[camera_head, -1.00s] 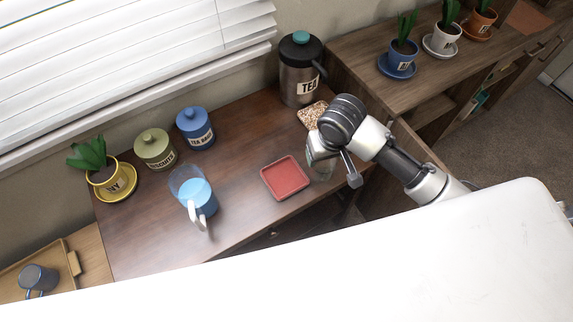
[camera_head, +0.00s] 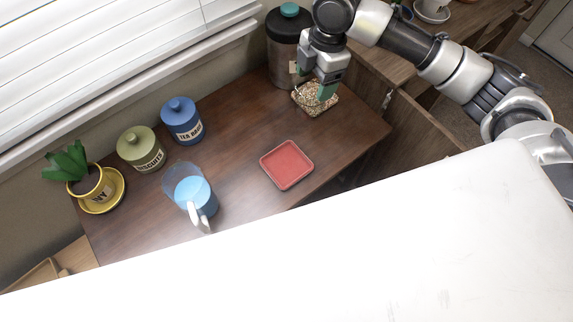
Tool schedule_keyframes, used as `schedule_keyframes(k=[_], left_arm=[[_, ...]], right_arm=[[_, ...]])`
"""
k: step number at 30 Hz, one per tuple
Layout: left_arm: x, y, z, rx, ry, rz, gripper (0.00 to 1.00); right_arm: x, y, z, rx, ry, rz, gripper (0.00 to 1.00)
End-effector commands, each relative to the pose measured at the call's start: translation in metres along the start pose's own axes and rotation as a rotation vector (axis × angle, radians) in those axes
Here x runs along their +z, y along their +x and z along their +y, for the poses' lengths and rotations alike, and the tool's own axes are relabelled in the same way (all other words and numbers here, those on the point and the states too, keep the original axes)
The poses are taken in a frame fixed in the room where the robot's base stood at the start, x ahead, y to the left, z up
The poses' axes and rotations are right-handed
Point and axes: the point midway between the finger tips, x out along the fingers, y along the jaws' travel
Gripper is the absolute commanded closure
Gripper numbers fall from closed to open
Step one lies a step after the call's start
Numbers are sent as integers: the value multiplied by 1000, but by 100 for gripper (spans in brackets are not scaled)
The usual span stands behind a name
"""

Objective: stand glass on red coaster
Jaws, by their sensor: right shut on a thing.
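The red coaster (camera_head: 287,165) is a square tray with a raised rim, lying bare near the front edge of the desk. My right gripper (camera_head: 315,92) is at the back right, over the speckled coaster (camera_head: 328,108). Its jaws point down and are shut on a clear glass (camera_head: 303,92), which is hard to make out against the speckles. I cannot tell whether the glass touches that coaster or hangs above it. My left gripper is not in view.
A jug of blue liquid (camera_head: 190,190) stands left of the red coaster. Blue (camera_head: 181,122) and green (camera_head: 140,149) canisters, a potted plant (camera_head: 92,188) and a tall tea canister (camera_head: 284,45) line the back. The desk's middle (camera_head: 235,145) is clear.

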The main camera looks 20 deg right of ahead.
Motion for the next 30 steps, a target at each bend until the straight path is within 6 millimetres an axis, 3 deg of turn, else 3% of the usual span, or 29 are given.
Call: schedule_keyframes(k=[8, 21, 30], left_arm=[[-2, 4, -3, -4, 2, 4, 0], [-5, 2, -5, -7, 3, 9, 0], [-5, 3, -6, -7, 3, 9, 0]], right_arm=[[-4, -4, -3, -25, -153, 1, 59], [-75, 62, -48, -26, -155, 3, 59], [-87, 82, -56, -24, -148, 1, 59]])
